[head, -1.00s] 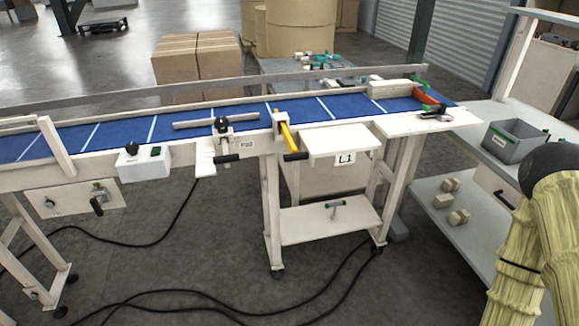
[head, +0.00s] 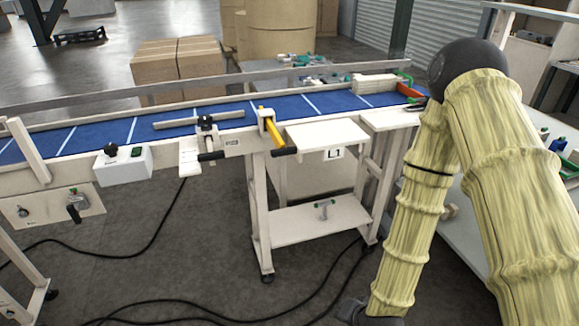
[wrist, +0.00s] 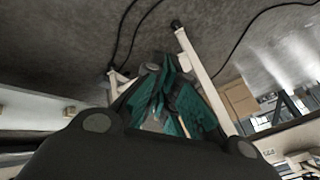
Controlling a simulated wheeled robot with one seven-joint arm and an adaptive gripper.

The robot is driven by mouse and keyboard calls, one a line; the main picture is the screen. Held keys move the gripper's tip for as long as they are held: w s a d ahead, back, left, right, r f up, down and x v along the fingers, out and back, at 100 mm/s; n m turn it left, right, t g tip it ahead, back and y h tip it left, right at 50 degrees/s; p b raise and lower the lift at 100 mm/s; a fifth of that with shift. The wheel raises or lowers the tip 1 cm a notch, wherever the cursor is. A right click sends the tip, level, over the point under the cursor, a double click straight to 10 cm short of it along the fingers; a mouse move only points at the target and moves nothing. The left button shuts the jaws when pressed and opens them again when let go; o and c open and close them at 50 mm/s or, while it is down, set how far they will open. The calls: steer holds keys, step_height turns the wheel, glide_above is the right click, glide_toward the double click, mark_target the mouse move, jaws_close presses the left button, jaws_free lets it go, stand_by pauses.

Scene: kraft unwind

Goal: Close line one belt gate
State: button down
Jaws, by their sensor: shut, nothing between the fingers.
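The line one conveyor has a blue belt (head: 90,135) with white cross stripes. At its front edge, beside the white L1 shelf (head: 325,134), a yellow bar (head: 269,126) sits in a white bracket and slants out over the front rail. It ends in a black handle (head: 284,151). I take this for the belt gate; it does not lie across the belt. My gripper (wrist: 165,108) shows teal fingers, shut and empty, in the wrist view, over the floor and a white frame leg. In the head view my arm hangs at the right, away from the bar.
A second black-handled clamp (head: 207,135) sits left of the yellow bar. A white switch box (head: 124,164) hangs on the front rail. White blocks (head: 375,83) stand at the belt's right end. Cables lie on the floor, which is otherwise clear in front.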

steer(key=w+a+r+m+t+y+b, duration=0.1)
steer(key=w+a+r+m+t+b, duration=0.2)
steer(key=w+r, duration=0.45)
steer(key=m+t+y+b, duration=0.2)
steer(key=m+t+b, duration=0.1)
steer(key=m+t, duration=0.4)
glide_toward(289, 152)
steer(key=shift+n+t, duration=0.3)
steer(key=shift+n, duration=0.4)
steer(key=p+x, duration=0.1)
steer(key=x, duration=0.2)
steer(key=p+x, duration=0.2)
steer(key=x, duration=0.1)
steer(key=shift+f, duration=0.2)
steer(key=shift+w+a, duration=0.15)
steer(key=shift+w, duration=0.35)
steer(key=shift+w+f, duration=0.1)
